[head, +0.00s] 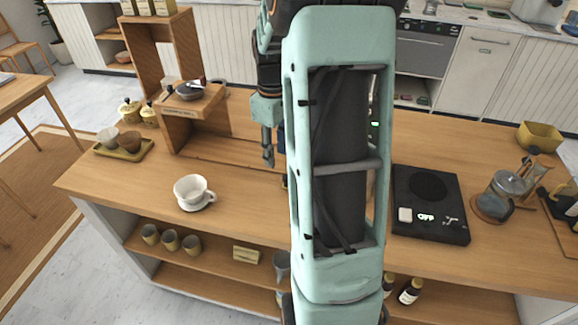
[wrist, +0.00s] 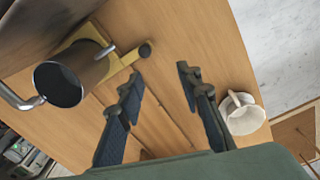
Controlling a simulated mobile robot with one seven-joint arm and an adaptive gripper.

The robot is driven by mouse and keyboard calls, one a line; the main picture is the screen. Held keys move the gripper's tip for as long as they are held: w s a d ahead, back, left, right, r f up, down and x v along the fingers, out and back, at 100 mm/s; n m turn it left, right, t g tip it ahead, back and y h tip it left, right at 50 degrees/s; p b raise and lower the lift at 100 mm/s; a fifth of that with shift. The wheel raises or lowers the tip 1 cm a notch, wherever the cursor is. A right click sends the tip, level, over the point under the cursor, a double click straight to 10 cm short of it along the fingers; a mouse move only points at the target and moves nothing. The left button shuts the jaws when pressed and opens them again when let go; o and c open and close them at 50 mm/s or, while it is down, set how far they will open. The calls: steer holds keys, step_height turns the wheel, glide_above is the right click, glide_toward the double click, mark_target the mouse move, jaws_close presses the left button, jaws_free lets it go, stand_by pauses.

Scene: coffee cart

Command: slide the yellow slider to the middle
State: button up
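A flat yellow piece (wrist: 119,65) shows in the wrist view, on the wooden counter at the upper left. It is the only yellow part there, so I take it for the slider; a dark round knob (wrist: 145,49) is at its right end. A dark metal cylinder (wrist: 70,80) hides part of it. My gripper (wrist: 161,75) is open and empty, with its fingers apart over bare wood, to the right of and below the knob. In the head view my arm hides the middle of the counter, and I cannot make out the slider there.
A white cup (wrist: 242,114) is close to my right finger in the wrist view; it also stands on the counter in the head view (head: 190,188). A wooden stand (head: 190,115) is behind it. A black scale (head: 430,205) lies right of my arm.

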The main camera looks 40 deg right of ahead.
steer(key=d+f, duration=0.1)
steer(key=f, duration=0.2)
steer(key=d+f, duration=0.1)
steer(key=f, duration=0.3)
steer(key=d+f, duration=0.1)
steer(key=f, duration=0.3)
steer(key=shift+s+f+p, duration=0.1)
steer(key=shift+s+p, duration=0.1)
steer(key=shift+p, duration=0.2)
jaws_close()
